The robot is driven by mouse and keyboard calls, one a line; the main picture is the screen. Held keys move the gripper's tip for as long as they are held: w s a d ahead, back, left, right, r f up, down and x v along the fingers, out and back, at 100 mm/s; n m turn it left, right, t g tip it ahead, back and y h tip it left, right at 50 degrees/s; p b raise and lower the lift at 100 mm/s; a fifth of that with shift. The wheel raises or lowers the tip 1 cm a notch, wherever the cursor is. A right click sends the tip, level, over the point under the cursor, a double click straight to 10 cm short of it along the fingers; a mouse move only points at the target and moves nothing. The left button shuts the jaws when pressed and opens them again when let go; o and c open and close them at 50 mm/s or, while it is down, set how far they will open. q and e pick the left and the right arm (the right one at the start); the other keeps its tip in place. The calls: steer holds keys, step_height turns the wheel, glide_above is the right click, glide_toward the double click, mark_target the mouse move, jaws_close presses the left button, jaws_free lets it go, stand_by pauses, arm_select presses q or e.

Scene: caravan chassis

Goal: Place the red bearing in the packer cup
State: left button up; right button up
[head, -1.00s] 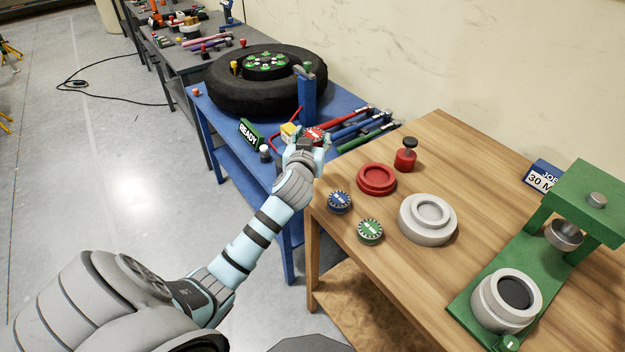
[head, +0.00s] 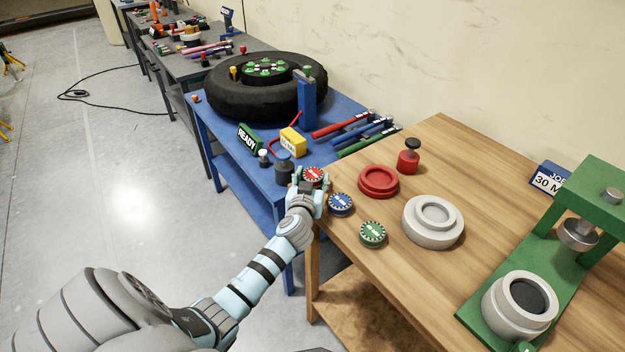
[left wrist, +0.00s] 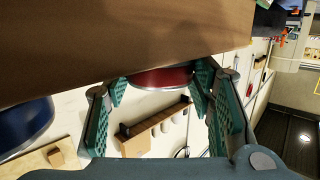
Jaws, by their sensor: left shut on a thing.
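My left gripper (head: 309,180) is shut on the red bearing (head: 313,175), a small disc with a pale-marked top. It is at the left edge of the wooden table, just left of the blue bearing. In the left wrist view the red bearing (left wrist: 162,77) sits between the fingertips, partly hidden by a brown surface. My right gripper is not in view.
On the wooden table (head: 475,165) are a blue bearing (head: 340,204), a green bearing (head: 372,234), a red dish (head: 378,182), a grey stepped ring (head: 433,222) and a red jar (head: 408,160). The green press (head: 590,200) stands over the cup. A tire (head: 225,98) lies on the blue table.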

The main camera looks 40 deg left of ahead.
arm_select(q)
steer(key=shift+f, duration=0.15)
steer(key=o, duration=1.6)
